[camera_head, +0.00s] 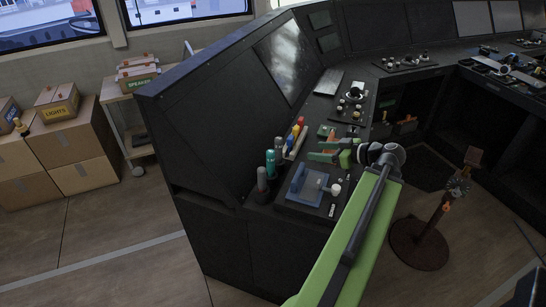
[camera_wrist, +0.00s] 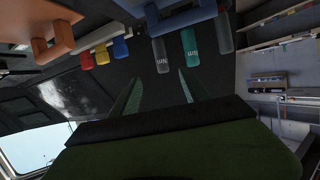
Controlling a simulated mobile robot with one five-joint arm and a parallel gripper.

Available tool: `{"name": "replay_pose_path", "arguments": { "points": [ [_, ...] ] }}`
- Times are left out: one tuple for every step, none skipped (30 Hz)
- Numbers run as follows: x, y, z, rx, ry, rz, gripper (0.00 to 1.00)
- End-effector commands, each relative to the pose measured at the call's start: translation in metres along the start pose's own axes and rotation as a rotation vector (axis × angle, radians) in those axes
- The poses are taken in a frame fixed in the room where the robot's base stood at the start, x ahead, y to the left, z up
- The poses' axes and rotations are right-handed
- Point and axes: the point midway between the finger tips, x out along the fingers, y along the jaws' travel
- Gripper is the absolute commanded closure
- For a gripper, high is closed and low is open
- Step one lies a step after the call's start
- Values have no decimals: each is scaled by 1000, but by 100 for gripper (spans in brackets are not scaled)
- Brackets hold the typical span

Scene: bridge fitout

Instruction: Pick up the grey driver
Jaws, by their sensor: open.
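A grey upright handle (camera_head: 262,180) stands at the near left end of a row on the black console, and I take it for the grey driver; in the wrist view a grey handle (camera_wrist: 223,34) is at the right of the row. A teal handle (camera_head: 270,163) stands next to it and also shows in the wrist view (camera_wrist: 190,46). A darker grey handle (camera_wrist: 160,56) is on the teal one's other side in the wrist view. My gripper (camera_head: 320,151) is open and empty, above the console and right of the row. Its fingers (camera_wrist: 158,95) point toward the handles, apart from them.
A blue device (camera_head: 304,188) lies on a plate in front. An orange and green object (camera_head: 330,137) is close to my gripper. The sloped console screen (camera_head: 283,62) rises at the back left.

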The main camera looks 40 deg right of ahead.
Motion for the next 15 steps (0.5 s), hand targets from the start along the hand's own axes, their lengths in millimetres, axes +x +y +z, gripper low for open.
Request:
{"name": "replay_pose_path", "arguments": {
  "points": [
    [4,0,8,0,0,0,46],
    [5,0,11,0,0,0,46],
    [5,0,12,0,0,0,46],
    [5,0,11,0,0,0,46],
    [5,0,11,0,0,0,46],
    [5,0,10,0,0,0,46],
    [6,0,10,0,0,-1,46],
    [8,0,10,0,0,-1,46],
    [13,0,11,-1,0,-2,46],
    [18,0,12,-1,0,-3,46],
    [24,0,13,-1,0,-3,46],
    [34,0,14,-2,0,-3,46],
    [42,0,14,-2,0,-4,46],
    [50,0,14,-2,0,-3,46],
    [60,0,14,-1,0,-3,46]
  ]
}}
